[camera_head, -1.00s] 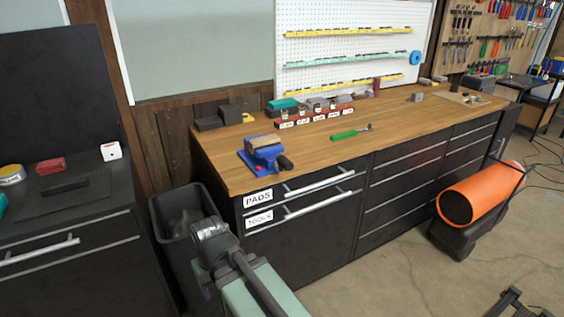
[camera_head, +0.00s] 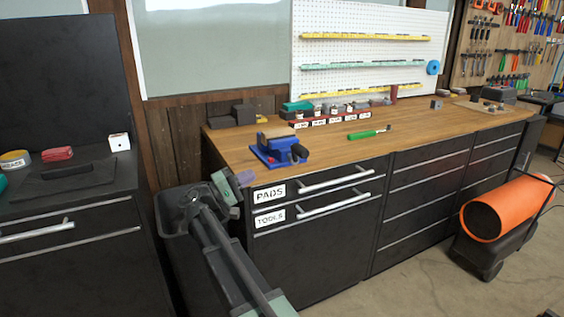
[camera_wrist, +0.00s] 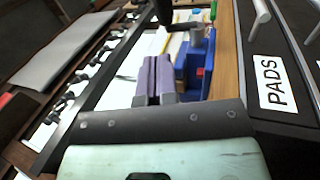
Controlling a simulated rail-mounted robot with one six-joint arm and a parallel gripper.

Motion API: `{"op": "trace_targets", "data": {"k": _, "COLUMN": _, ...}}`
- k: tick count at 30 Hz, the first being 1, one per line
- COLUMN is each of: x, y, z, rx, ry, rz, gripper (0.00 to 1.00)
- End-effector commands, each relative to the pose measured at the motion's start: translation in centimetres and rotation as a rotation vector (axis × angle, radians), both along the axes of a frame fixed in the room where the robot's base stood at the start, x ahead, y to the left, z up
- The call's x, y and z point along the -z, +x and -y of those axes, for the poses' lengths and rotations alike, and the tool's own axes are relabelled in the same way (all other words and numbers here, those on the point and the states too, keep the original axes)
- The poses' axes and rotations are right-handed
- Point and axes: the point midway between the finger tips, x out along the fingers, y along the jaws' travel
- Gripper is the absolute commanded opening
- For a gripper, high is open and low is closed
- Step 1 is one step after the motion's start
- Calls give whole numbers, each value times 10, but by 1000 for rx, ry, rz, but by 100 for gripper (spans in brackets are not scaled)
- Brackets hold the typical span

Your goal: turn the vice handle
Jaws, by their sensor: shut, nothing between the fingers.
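The blue vice (camera_head: 280,158) stands near the front left corner of the wooden workbench top. A dark rounded part on its right front (camera_head: 299,153) looks like the handle end. In the wrist view the blue vice body (camera_wrist: 207,75) is just right of my fingers, and a dark bar, probably the handle, (camera_wrist: 165,12) crosses above them. My gripper (camera_wrist: 155,60) has purple fingers held together with nothing between them. In the head view my gripper (camera_head: 246,178) is at the bench's front left corner, left of and below the vice, apart from it.
The workbench (camera_head: 230,152) has drawers labelled PADS (camera_head: 269,194) and TOOLS. A green-handled tool (camera_head: 363,134), grey blocks (camera_head: 243,114) and a row of labelled bins (camera_head: 335,120) lie on top. An orange heater (camera_head: 500,210) stands right.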

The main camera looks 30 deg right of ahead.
Motion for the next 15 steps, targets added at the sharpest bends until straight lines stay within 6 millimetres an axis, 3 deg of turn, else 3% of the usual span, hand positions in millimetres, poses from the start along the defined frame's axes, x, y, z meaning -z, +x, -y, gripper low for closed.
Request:
{"op": "trace_targets", "data": {"k": 5, "x": -8, "y": -3, "z": 19, "rx": 2, "ry": 2, "rz": 0, "gripper": 0}}
{"op": "trace_targets", "data": {"k": 15, "x": -31, "y": -11, "z": 89, "rx": 2, "ry": 3, "rz": 0, "gripper": 0}}
